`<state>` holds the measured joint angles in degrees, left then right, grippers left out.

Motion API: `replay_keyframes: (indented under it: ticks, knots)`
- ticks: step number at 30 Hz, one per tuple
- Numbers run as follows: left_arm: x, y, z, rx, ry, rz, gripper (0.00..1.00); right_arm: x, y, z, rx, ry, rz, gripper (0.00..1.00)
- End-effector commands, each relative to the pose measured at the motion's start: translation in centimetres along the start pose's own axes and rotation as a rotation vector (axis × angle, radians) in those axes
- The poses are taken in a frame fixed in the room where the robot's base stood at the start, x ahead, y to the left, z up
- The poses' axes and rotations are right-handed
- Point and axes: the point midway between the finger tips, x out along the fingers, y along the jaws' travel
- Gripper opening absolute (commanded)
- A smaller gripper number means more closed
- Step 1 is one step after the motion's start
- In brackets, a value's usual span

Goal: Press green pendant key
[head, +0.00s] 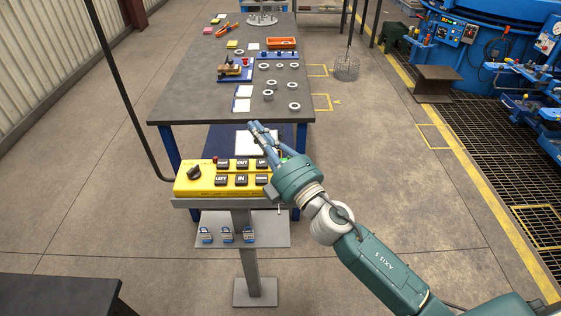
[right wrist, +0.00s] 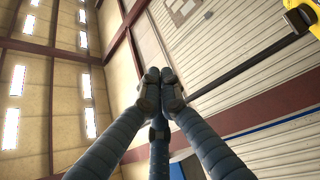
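The yellow pendant (head: 207,188) lies on a grey stand, with a black knob (head: 194,172), a small red button (head: 215,159) and two rows of black labelled keys (head: 241,180). A small green spot (head: 284,157) shows beside my right gripper; I cannot tell whether it is the green key. My right gripper (head: 254,126) covers the pendant's right end. Its fingers point up and away past the keys, and the fingertips meet with nothing between them in the right wrist view (right wrist: 160,80). A yellow corner (right wrist: 313,10) shows there too. My left gripper is not in view.
A dark worktable (head: 190,107) with rings, papers and an orange tray (head: 282,43) stands behind the pendant. Several small padlock-like items (head: 228,234) sit on a grey shelf below it. A black pole rises on the left.

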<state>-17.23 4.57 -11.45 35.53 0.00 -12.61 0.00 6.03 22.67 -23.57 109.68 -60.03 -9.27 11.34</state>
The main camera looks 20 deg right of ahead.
Motion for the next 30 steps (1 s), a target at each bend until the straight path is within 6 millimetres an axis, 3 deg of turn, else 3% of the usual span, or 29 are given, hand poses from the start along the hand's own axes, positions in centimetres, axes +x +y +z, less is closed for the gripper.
replay_keyframes:
  ticks: [3,6,9,11,14,17,21,24,30]
  knots:
    - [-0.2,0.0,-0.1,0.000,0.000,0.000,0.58,1.8,1.7,-5.3,-0.209,0.220,0.003,0.00]
    - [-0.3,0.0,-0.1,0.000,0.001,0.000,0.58,2.4,1.1,-9.6,-0.446,0.429,-0.040,0.00]
    - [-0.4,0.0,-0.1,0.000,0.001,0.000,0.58,2.2,-1.2,-11.4,-0.698,0.601,-0.132,0.00]
    - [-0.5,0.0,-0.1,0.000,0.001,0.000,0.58,1.9,-2.8,-11.0,-0.853,0.681,-0.209,0.00]
    - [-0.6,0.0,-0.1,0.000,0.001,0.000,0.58,1.7,-5.0,-7.8,-1.110,0.763,-0.373,0.00]
    - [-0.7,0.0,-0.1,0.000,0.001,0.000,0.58,1.5,-5.7,-2.7,-1.328,0.778,-0.551,0.00]
    - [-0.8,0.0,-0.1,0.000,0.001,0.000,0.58,1.4,-4.6,3.7,-1.524,0.732,-0.750,0.00]
    - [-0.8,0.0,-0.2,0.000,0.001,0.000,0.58,1.2,-3.3,7.2,-1.612,0.686,-0.857,0.00]
    - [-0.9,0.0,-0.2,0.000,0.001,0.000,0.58,0.9,-1.4,10.9,-1.696,0.621,-0.975,0.00]
